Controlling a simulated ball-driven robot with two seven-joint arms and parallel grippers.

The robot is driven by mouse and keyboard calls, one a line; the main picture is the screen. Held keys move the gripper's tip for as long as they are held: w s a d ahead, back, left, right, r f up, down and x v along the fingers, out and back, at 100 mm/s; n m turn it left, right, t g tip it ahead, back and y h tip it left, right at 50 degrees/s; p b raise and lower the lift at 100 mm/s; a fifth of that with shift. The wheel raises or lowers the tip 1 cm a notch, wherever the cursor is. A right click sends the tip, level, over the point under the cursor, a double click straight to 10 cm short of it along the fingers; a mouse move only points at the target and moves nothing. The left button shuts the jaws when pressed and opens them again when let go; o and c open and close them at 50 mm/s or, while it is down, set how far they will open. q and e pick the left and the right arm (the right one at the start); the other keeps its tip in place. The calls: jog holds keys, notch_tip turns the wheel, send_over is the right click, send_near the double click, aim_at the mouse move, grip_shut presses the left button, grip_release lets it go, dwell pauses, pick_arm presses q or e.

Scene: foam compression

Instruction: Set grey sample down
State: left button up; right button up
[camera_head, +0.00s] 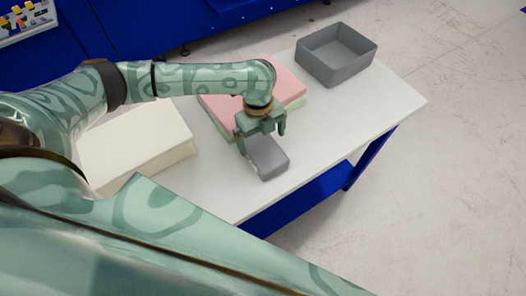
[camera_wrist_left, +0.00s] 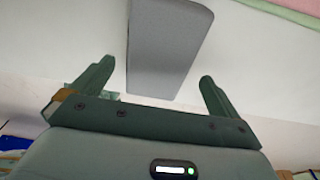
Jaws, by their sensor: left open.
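The grey sample (camera_head: 268,160) is a small rounded block. It lies on the white table in front of the pink and green foam pieces. My left gripper (camera_head: 261,144) is above its far end, with one finger to each side. In the left wrist view the sample (camera_wrist_left: 168,45) shows beyond the open fingers of my left gripper (camera_wrist_left: 152,82), apart from them. The jaws hold nothing. My right gripper is not in view.
A pink slab (camera_head: 287,76) lies on a pale green slab (camera_head: 297,103). A cream foam block (camera_head: 135,145) is at the left, and an empty grey bin (camera_head: 336,70) stands at the far right. The white table (camera_head: 375,108) is clear right of the sample.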

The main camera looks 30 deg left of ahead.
aim_at(262, 147)
pick_arm(q)
jog(key=shift+s+d+f, duration=0.1)
jog(key=shift+s+f, duration=0.05)
jog(key=shift+f, duration=0.35)
notch_tip(262, 147, down, 5)
jog(key=shift+r+b, duration=0.15)
jog(key=shift+b, duration=0.9)
jog(key=shift+r, duration=0.1)
jog(key=c, duration=1)
jog(key=shift+o, duration=0.2)
jog(key=shift+r, duration=0.1)
